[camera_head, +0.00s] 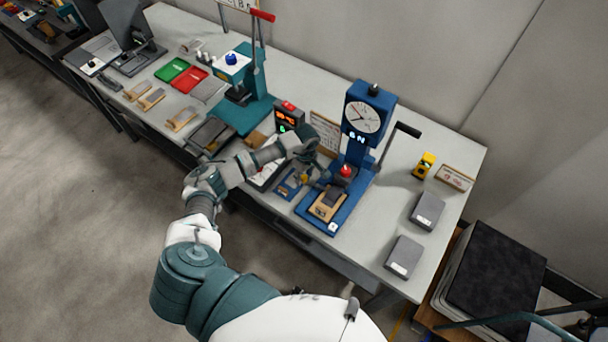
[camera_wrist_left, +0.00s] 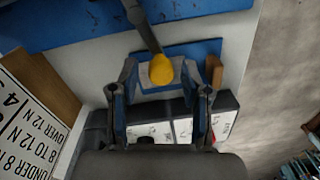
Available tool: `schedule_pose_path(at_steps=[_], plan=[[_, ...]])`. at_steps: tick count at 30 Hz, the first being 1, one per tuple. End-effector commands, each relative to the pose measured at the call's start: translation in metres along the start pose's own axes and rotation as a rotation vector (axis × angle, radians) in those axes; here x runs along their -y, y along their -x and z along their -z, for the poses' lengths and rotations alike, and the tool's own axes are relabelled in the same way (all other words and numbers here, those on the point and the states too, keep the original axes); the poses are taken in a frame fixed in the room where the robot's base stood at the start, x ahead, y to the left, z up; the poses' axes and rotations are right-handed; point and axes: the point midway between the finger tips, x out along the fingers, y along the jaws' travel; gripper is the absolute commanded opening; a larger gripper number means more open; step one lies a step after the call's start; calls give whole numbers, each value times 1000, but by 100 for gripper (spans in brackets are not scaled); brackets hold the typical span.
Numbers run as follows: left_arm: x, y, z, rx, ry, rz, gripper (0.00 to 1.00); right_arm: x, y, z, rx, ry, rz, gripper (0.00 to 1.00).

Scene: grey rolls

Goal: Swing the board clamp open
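My left gripper (camera_head: 318,172) reaches over the bench just left of the blue force-gauge stand (camera_head: 357,150). In the left wrist view the left gripper (camera_wrist_left: 160,98) is open, with its two fingers apart. A dark lever with a yellow knob (camera_wrist_left: 161,70), which looks like the clamp handle, shows between the fingers near their tips; I cannot tell whether they touch it. A small blue fixture plate (camera_wrist_left: 205,50) lies behind the knob. The small blue fixture (camera_head: 291,184) also shows in the head view, partly covered by my gripper. My right gripper is not in view.
The stand's red-topped holder is close to the gripper's right. A dark tray with white labelled bins (camera_wrist_left: 183,128) lies below the fingers. A teal press (camera_head: 245,90) stands further left. Grey boxes (camera_head: 404,257) sit at the right, with bare table between.

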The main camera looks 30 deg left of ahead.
Motion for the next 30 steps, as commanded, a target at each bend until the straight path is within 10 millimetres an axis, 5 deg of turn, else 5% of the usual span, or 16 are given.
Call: schedule_pose_path(at_steps=[1,5,17,30], plan=[[0,0,0,0,0,0,29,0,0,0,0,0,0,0],[0,0,0,0,0,0,0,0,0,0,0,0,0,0],[2,0,-1,2,49,-1,0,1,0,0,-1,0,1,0],[16,-1,-12,20,381,-1,0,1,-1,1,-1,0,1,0]])
